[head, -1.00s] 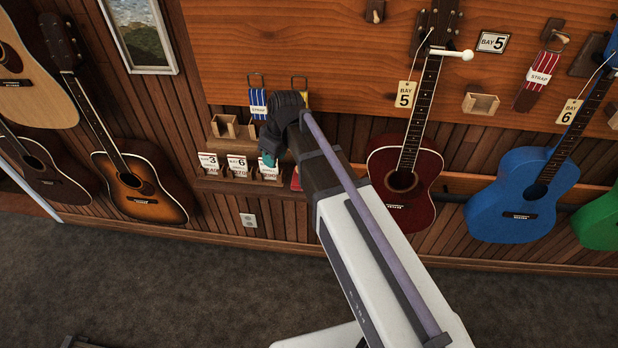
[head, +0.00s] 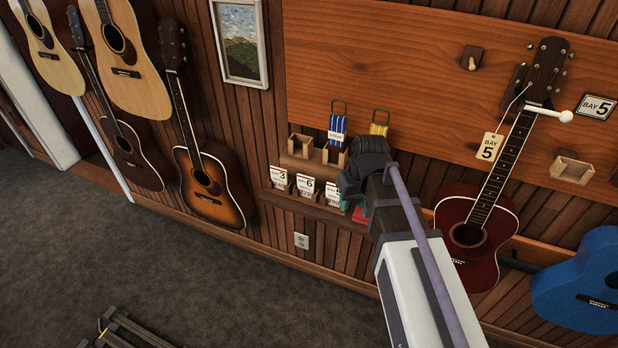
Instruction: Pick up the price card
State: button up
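Several small white price cards stand in wooden holders on a low wall shelf in the head view: one marked 3 (head: 279,179), one marked 6 (head: 305,187) and one (head: 333,195) partly hidden by my arm's end. My gripper (head: 348,196) is beside the rightmost card, at the shelf. Its dark wrist covers most of it, and only a bit of teal shows near the card. I cannot tell whether it touches or holds a card.
The shelf (head: 325,210) also has empty wooden holders above the cards. The floor (head: 200,290) is mostly clear.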

jog(key=w+a+r+n+t+y, duration=0.1)
jog(key=w+a+n, duration=0.4)
jog(key=w, duration=0.2)
jog(key=w+a+r+n+y, duration=0.1)
jog(key=w+a+n+y, duration=0.1)
jog(key=w+a+n, duration=0.4)
jog(key=shift+m, duration=0.3)
jog(key=f+b, duration=0.1)
jog(key=f, duration=0.1)
jog(key=w+f+b, duration=0.1)
jog(key=f+b, duration=0.3)
jog(key=shift+w, duration=0.35)
jog(key=shift+a, duration=0.15)
jog(key=b, duration=0.5)
send_over(304, 196)
jog(key=f, duration=0.5)
jog(key=shift+w, duration=0.25)
jog(key=shift+r, duration=0.3)
grip_shut()
